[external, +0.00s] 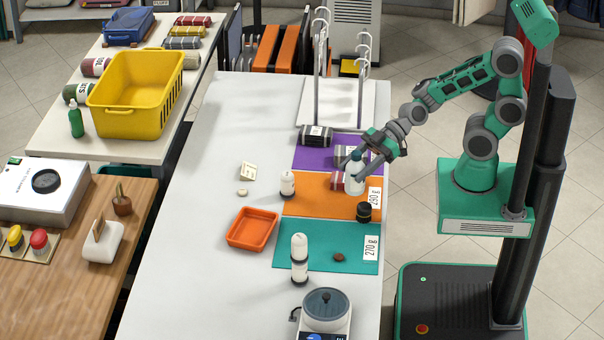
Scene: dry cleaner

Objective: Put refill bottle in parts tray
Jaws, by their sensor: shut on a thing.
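A white bottle with a dark bluish top (354,184), which looks like the refill bottle, is at the right of the orange mat (318,207). My gripper (357,162) is shut on its upper part and hides some of it. The bottle is upright; I cannot tell whether its base touches the mat. The parts tray appears to be the shallow orange tray (232,241), on the white table left of the mats. It looks empty. My gripper is to the right of and behind the tray.
A taller white bottle (299,258) and a scale (325,311) are in front. The white table's left side is mostly clear.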

